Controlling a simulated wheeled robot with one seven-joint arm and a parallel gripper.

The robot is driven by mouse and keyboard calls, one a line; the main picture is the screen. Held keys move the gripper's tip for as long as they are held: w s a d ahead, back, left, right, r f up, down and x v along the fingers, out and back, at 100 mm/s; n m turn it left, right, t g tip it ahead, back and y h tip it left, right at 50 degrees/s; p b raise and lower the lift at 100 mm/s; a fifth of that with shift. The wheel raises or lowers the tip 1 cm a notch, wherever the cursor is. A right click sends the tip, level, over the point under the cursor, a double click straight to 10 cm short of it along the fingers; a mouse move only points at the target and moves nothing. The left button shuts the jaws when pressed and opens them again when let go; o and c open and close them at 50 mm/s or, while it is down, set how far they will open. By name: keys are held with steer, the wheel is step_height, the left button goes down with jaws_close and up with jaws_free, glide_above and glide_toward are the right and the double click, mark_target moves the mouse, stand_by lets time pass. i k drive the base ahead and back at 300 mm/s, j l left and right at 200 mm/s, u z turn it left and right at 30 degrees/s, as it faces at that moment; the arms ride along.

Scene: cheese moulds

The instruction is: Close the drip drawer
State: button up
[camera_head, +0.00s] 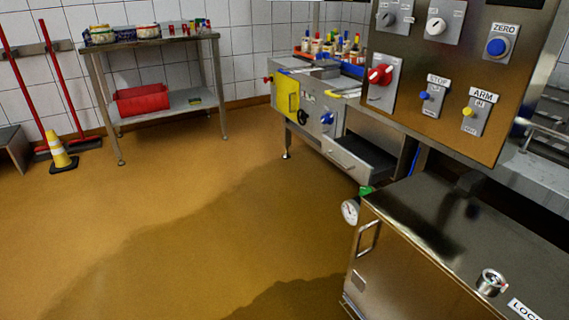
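A grey metal drawer (347,164) stands pulled out from the low front of the steel machine (313,112) in the upper middle. It appears to be the drip drawer. Its front panel has a bar handle (341,161), and its dark inside shows from above. Its right end lies close to the control panel's lower edge in the picture. I cannot see anything inside it. My gripper is not in view.
A control panel (453,60) with knobs hangs at the upper right. A steel cabinet (440,235) with a gauge (350,211) fills the lower right. A steel table (187,103) and a yellow cone (60,152) stand at left. The brown floor (190,220) is clear.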

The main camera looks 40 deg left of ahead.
mark_target(370, 150)
steer(key=u, duration=1.25)
steer(key=i+j, duration=0.1)
steer(key=i, duration=0.35)
steer(key=i+j, duration=0.1)
steer(key=i, duration=0.35)
steer(key=i+j, duration=0.15)
steer(key=i, duration=0.3)
